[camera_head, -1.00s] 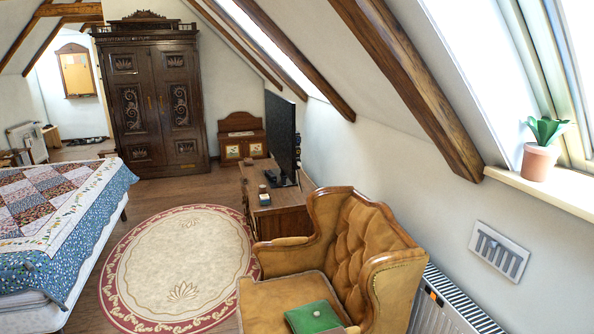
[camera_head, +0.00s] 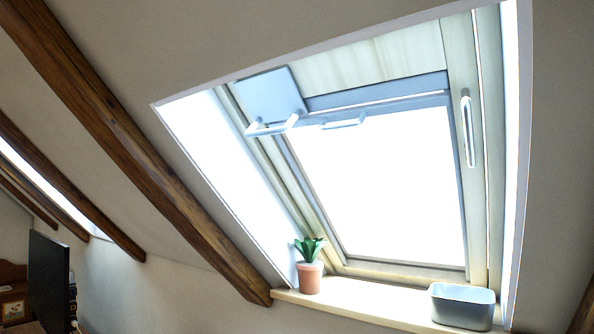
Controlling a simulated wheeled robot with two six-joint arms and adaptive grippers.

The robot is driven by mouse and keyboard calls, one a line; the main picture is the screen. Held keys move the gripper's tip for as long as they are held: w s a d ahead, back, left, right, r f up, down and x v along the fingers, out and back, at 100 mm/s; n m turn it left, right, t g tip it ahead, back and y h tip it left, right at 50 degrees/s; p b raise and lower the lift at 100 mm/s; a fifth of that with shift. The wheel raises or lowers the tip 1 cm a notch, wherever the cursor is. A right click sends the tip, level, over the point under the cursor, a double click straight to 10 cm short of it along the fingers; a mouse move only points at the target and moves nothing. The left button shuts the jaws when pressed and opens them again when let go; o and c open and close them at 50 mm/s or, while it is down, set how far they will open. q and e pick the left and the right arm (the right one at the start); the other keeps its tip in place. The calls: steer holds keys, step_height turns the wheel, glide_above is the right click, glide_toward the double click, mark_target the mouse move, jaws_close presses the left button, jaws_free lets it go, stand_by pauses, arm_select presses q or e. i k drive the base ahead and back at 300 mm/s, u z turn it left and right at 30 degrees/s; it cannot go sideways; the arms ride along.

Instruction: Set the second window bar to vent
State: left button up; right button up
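A skylight (camera_head: 385,185) in the sloped wall fills the right half of the view, its pane bright white. A pale panel (camera_head: 268,95) sits at its upper left. A light, bracket-shaped bar (camera_head: 270,128) sticks out below this panel. A second, shorter bar piece (camera_head: 345,121) shows to its right along the top of the sash. A white upright handle (camera_head: 467,132) is on the right side of the frame. I cannot tell which of these is the second window bar, nor its setting. Neither gripper is in view.
A plant in a terracotta pot (camera_head: 309,277) and a grey metal tub (camera_head: 462,305) stand on the sill (camera_head: 365,302). A thick wooden beam (camera_head: 140,150) runs down left of the skylight. A dark television (camera_head: 49,280) is at lower left. Another bright skylight (camera_head: 45,185) lies beyond.

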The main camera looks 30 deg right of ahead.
mark_target(273, 95)
steer(key=z, duration=1.3)
